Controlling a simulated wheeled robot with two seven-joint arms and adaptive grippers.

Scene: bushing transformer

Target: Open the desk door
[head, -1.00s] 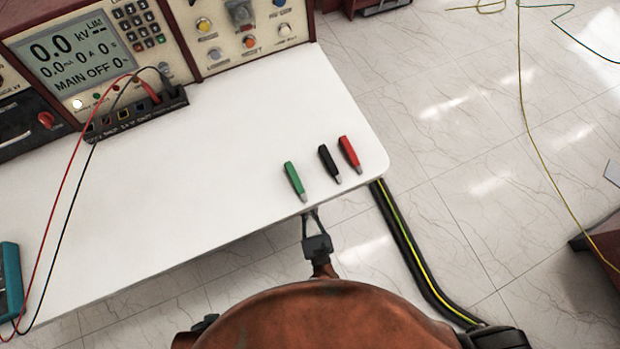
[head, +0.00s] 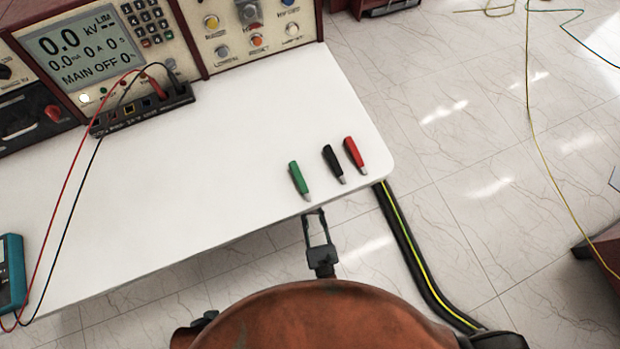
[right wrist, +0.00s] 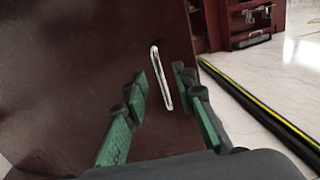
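The desk door (right wrist: 80,70) is a dark maroon panel filling much of the right wrist view. Its slim silver handle (right wrist: 161,79) stands slightly tilted from upright. My right gripper (right wrist: 160,85) is open, with its green-padded fingers on either side of the handle in that view and a gap visible on each side. I cannot tell how deep the handle lies between them. In the head view my right gripper (head: 316,214) is at the front edge of the white desk top (head: 230,180), which hides the door and handle. My left gripper is not in view.
Green (head: 299,180), black (head: 333,164) and red (head: 355,155) clips lie near the desk's right corner. A black cable with a yellow-green stripe (head: 408,245) runs down to the floor right of my gripper.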

